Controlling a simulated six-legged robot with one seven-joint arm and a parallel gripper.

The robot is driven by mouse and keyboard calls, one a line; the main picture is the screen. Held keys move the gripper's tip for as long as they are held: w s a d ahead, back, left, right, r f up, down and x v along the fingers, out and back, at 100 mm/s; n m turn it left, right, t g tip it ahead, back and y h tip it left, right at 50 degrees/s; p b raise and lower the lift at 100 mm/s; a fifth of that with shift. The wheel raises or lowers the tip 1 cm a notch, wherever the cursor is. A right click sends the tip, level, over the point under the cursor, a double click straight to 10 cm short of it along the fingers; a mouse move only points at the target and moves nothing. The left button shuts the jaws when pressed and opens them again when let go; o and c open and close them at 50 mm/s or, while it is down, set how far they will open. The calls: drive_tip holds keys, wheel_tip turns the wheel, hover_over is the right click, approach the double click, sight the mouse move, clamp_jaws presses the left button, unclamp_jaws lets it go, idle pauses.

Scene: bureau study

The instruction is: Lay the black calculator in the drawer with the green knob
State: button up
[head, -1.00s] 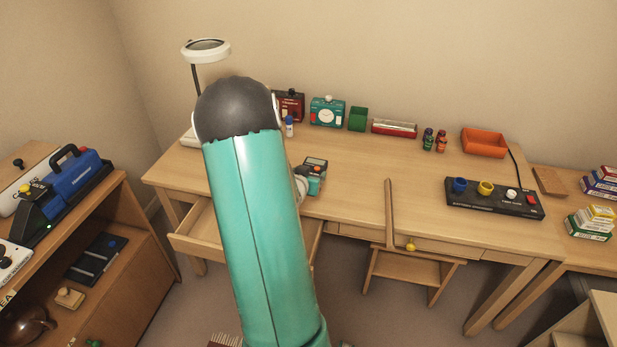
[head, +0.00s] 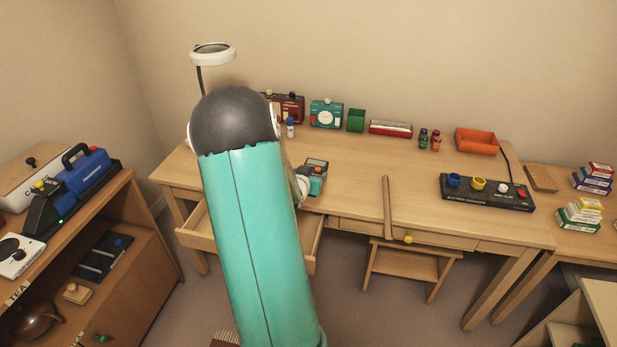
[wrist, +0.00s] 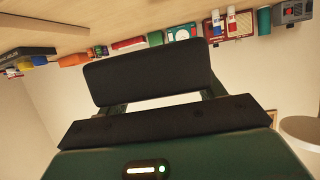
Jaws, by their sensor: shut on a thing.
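In the wrist view, which looks upside down, my gripper (wrist: 160,103) is shut on a plain black slab with rounded corners, which I take to be the black calculator (wrist: 150,72). No keys or display show on it. In the head view my gripper and the calculator are hidden behind my teal arm. An open wooden drawer (head: 196,238) sticks out below the left part of the desk. My arm crosses in front of it, hiding its middle and any knob there, so its knob colour cannot be told.
A closed drawer has a yellow knob (head: 408,239). A cabinet (head: 140,255) stands left; a stool (head: 412,265) stands below.

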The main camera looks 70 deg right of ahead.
drive_tip(key=shift+w+a+r, duration=0.1)
drive_tip(key=shift+w+a, duration=0.05)
drive_tip(key=shift+a, duration=0.1)
drive_tip(key=shift+d, duration=0.1)
drive_tip(key=w+a+f+n+t+y, duration=0.2)
drive_tip(key=w+a+f+n+t, duration=0.2)
drive_tip(key=w+a, duration=0.8)
drive_tip(key=w+a+f+n+t+y, duration=0.2)
drive_tip(key=w+a+f+n+t, duration=0.25)
drive_tip(key=w+a, duration=0.75)
drive_tip(key=w+a+f+n+t+y, duration=0.1)
drive_tip(key=w+a+n+y, duration=0.1)
drive_tip(key=a, duration=0.9)
drive_tip(key=w+a+f+n+t+y, duration=0.1)
drive_tip(key=a+f+n+y, duration=0.1)
drive_tip(key=a, duration=0.9)
drive_tip(key=w+a+f+n+t+y, duration=0.1)
drive_tip(key=a+n+y, duration=0.3)
drive_tip(key=a, duration=0.7)
drive_tip(key=shift+w+a+f+t+y, duration=0.35)
drive_tip(key=shift+w+f+y, duration=0.15)
drive_tip(key=shift+w+y, duration=0.3)
drive_tip(key=shift+d, duration=0.15)
